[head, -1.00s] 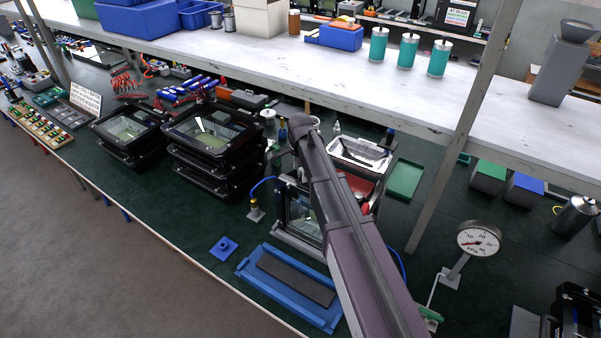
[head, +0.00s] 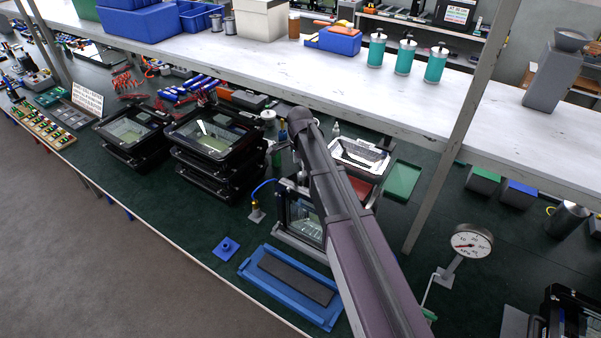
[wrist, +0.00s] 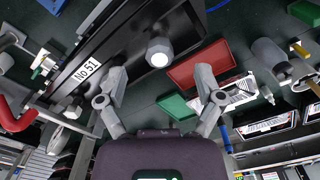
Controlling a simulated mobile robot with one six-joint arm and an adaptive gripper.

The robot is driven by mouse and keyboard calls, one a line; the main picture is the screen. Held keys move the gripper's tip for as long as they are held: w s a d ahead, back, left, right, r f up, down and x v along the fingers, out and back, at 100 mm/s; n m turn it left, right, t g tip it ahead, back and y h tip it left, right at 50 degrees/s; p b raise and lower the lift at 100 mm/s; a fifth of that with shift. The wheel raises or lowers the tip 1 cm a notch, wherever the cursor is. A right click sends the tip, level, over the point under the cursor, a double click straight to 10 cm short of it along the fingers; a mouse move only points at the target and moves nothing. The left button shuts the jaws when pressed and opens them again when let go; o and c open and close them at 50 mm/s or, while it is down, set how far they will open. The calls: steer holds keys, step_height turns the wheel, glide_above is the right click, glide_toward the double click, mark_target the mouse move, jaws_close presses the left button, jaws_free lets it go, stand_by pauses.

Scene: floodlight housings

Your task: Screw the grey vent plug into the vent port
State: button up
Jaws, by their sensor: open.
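A grey hexagonal plug (wrist: 158,52) with a pale, bright end face shows in the wrist view. It sits against the side of the black floodlight housing labelled No 51 (wrist: 125,45); I cannot tell how deep it is seated, and the port behind it is hidden. My gripper (wrist: 161,76) is open, with one finger on each side of the plug in the picture and a gap to both. In the head view the housing (head: 303,215) stands upright in a fixture, partly behind my arm. My gripper and the plug are hidden there.
A red tray (wrist: 200,65) and a green tray (wrist: 175,107) lie beyond the housing. Stacked black housings (head: 215,140) stand to its left. A blue cradle (head: 290,285) lies in front, and a pressure gauge (head: 471,241) stands to the right. The shelf post (head: 455,130) rises nearby.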

steer(key=shift+r+p, duration=0.8)
steer(key=shift+r, duration=0.25)
steer(key=shift+f, duration=0.1)
